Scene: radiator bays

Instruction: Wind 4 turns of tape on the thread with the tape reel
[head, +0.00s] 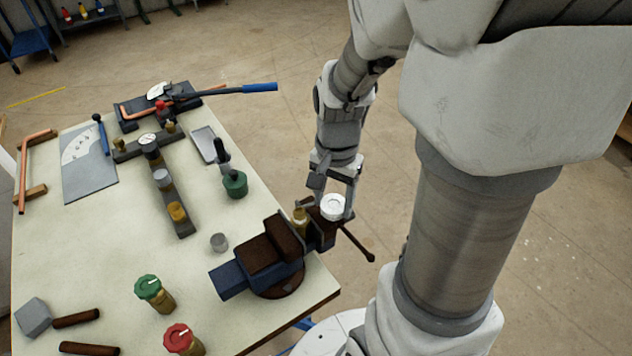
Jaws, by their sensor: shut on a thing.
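The white tape reel (333,207) is at the right end of the bench vise. My gripper (335,198) comes down from above with its fingers on either side of the reel and is shut on it. A brass fitting (300,221) stands at the vise jaws (272,243), just left of the reel. Its thread is too small to make out, and I cannot tell whether tape is on it. I cannot tell whether the reel touches the fitting.
The vise handle (357,243) sticks out past the table edge. A green-capped pot (235,185), a grey cylinder (219,242), a green-handled valve (154,291) and a red-handled valve (182,339) stand on the bench (110,240). A blue-handled bender (230,90) lies at the back.

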